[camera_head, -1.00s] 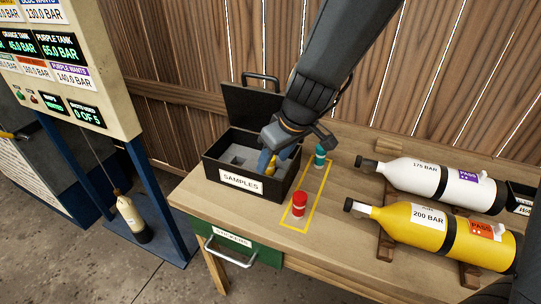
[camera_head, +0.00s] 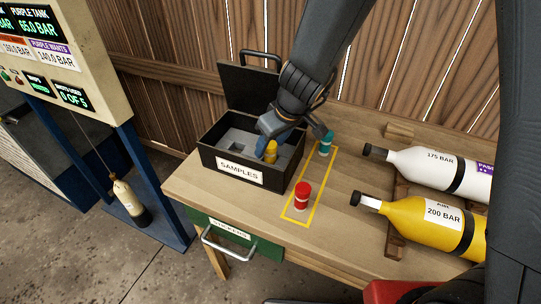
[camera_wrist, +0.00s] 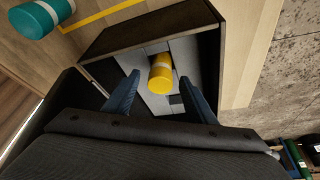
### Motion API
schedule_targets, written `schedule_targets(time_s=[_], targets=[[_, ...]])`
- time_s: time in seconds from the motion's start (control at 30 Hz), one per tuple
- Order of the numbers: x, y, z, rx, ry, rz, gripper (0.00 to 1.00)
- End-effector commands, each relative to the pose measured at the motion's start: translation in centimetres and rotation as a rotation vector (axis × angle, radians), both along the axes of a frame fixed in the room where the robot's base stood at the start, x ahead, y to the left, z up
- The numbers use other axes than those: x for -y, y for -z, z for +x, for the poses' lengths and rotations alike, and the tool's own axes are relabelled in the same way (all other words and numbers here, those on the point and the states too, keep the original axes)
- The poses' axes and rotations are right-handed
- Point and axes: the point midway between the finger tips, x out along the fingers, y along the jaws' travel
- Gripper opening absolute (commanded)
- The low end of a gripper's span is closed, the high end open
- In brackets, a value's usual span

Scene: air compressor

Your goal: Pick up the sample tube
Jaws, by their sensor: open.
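A yellow tube (camera_head: 271,151) with a pale band sits in the open black box labelled SAMPLES (camera_head: 240,175). It also shows in the wrist view (camera_wrist: 161,75), beyond and between my fingertips. A teal tube (camera_head: 326,143) and a red tube (camera_head: 302,195) stand on the bench inside a yellow outlined rectangle (camera_head: 310,187). The teal tube also shows at the top left of the wrist view (camera_wrist: 42,18). My gripper (camera_wrist: 160,95) is open and empty at the box, its blue fingers apart. In the head view my gripper (camera_head: 268,148) overlaps the yellow tube.
The box's raised lid (camera_head: 254,85) stands behind it. A white cylinder (camera_head: 425,172) and a yellow cylinder (camera_head: 420,220) lie on the right of the bench. A panel with displays (camera_head: 80,60) stands at the left. The bench front left is clear.

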Motion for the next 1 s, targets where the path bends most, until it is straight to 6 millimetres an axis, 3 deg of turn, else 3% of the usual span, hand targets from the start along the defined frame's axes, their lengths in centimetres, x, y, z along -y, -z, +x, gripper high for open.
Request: schedule_targets(time_s=[0.3,0.6,1.0], targets=[[-0.19,0.61,0.20,0.001,0.000,0.000,0.51],[-0.18,0.60,0.21,0.001,0.000,0.000,0.07],[-0.19,-0.10,0.19,0.001,0.000,0.000,0.06]])
